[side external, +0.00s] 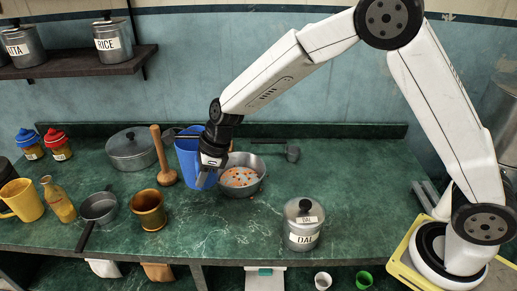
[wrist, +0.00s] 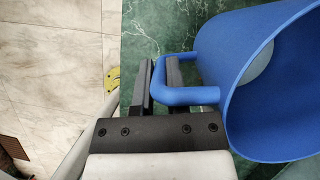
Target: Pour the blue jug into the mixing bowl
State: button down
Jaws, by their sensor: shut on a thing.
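The blue jug (side external: 187,152) is beside the grey mixing bowl (side external: 254,188), at its left, and looks slightly tilted. My gripper (side external: 209,163) is in front of the jug and covers part of it. In the wrist view my gripper (wrist: 160,75) is shut on the jug's handle, and the jug (wrist: 275,115) lies to the right with its wide mouth facing the camera. A pale patch shows inside the jug; I cannot tell what it is. The bowl holds orange bits on a pale surface. Whether the jug touches the counter is hard to tell.
A wooden pestle (side external: 161,158) and a lidded pot (side external: 131,150) stand left of the jug. A brown mortar (side external: 149,210) is in front of them. A dal canister (side external: 303,224) stands right of the bowl. A dark ladle (side external: 291,152) lies behind. The counter's right side (side external: 365,195) is clear.

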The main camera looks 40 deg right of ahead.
jog(key=shift+r, duration=0.1)
jog(key=shift+r, duration=0.1)
dwell(0.5)
jog(key=shift+r, duration=1.95)
jog(key=shift+a, duration=0.1)
